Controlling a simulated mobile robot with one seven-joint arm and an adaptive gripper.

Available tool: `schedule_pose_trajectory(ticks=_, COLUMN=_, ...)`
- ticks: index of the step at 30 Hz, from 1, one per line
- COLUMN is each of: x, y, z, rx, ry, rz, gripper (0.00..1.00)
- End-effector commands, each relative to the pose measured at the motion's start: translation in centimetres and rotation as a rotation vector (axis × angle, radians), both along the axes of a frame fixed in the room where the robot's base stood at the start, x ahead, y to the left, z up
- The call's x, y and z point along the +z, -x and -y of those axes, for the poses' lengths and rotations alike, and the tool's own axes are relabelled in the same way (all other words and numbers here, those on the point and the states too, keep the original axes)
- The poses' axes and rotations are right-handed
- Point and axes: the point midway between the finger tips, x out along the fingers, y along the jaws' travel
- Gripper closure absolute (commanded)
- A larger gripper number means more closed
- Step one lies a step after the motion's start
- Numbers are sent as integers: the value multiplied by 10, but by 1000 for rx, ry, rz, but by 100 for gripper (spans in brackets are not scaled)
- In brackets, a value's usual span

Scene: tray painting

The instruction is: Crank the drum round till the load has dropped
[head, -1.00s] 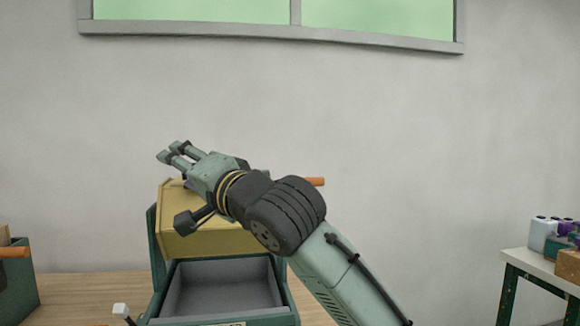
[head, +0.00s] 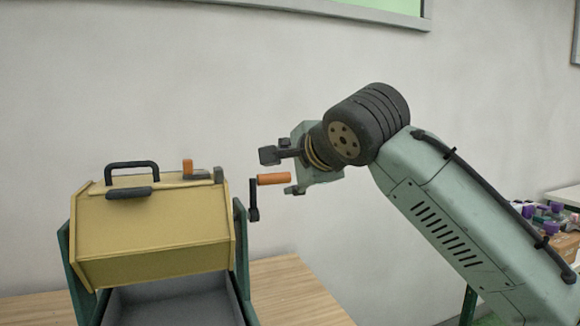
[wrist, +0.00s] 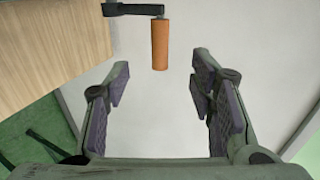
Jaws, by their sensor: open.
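The yellow drum (head: 150,235) sits in a dark green frame (head: 241,265), with a black handle on its top. A crank (head: 254,203) sticks out at its right side, its dark arm upright and its orange grip (head: 274,179) pointing right. My gripper (head: 297,190) is right beside the grip, its fingers mostly hidden by the wrist. In the wrist view my gripper (wrist: 158,75) is open and empty. There the orange grip (wrist: 160,45) lies between the lines of the two fingers, just beyond their tips, apparently untouched. I see no load outside the drum.
A grey tray (head: 170,303) lies open under the drum, its visible part empty. The wooden table top (head: 290,290) is bare to the right of the frame. A side table at far right holds several coloured pieces (head: 545,212). The wall behind is clear.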

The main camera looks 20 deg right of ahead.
Motion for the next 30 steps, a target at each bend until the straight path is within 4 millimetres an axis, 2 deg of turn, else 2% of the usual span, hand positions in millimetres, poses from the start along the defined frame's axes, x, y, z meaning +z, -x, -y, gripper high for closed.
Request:
schedule_pose_trajectory(ticks=12, x=-26, y=-59, z=1, rx=4, ry=-3, rz=2, gripper=50)
schedule_pose_trajectory(ticks=18, x=-34, y=-80, z=1, rx=5, ry=-1, rz=2, gripper=50)
schedule_pose_trajectory(ticks=24, x=-38, y=-91, z=2, rx=3, ry=1, rz=1, gripper=50)
schedule_pose_trajectory(ticks=30, x=-39, y=-92, z=2, rx=2, ry=1, rz=1, gripper=50)
